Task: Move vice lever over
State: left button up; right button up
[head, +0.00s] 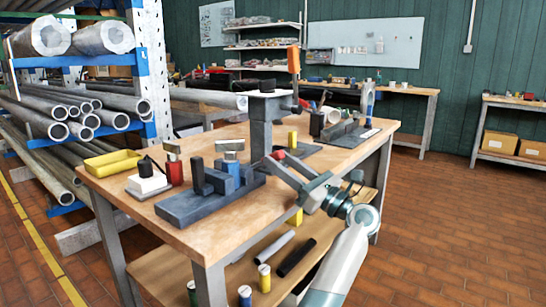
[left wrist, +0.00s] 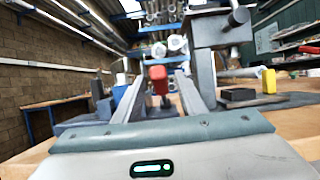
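A small red piece (head: 278,154) sits low beside the body. The pictures do not settle which of these belongs to the vice lever. My left gripper (head: 283,167) is at the red piece. In the left wrist view, the red piece (left wrist: 160,80) lies between the two open fingers (left wrist: 161,88), with narrow gaps at its sides. My right gripper is not in view.
A yellow block (head: 293,139) stands behind my gripper. A pipe rack (head: 146,65) borders the bench; the floor at right is clear.

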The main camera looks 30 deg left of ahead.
aim_at(273, 156)
pick_arm(q)
jog(key=shift+x, duration=1.45)
grip_shut()
